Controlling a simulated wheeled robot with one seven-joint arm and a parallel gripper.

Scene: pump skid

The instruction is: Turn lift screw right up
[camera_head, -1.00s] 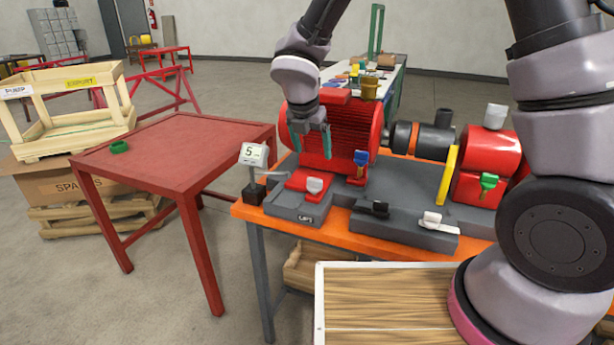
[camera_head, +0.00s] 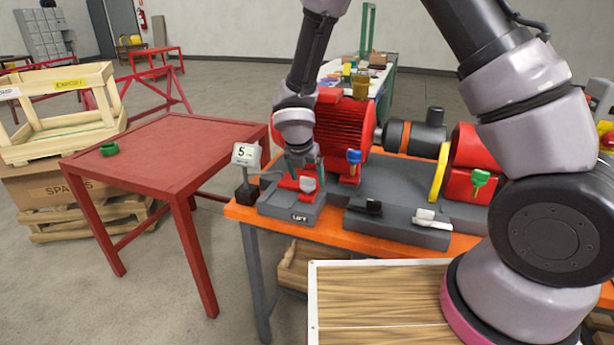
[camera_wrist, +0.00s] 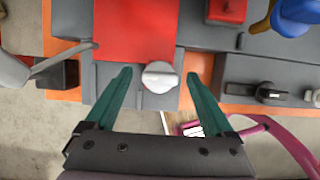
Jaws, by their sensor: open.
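A light grey knob (camera_head: 307,184) sits at the front of a red wedge on the grey block marked LIFT (camera_head: 297,212). The same knob shows in the wrist view (camera_wrist: 160,76), with a pale ridge across its top lying roughly level in the picture. My gripper (camera_head: 302,170) is above the block, pointing down. In the wrist view its two green fingers stand apart, one on each side of the knob, with gaps on both sides. Nothing is held. A small display (camera_head: 246,154) reading 5 stands left of the block.
A red motor (camera_head: 343,125) with a blue-handled valve (camera_head: 354,157) stands close behind and right. A black knob (camera_head: 373,207) and a white lever (camera_head: 432,217) sit on the block to the right. A red table (camera_head: 165,150) with a green ring stands left.

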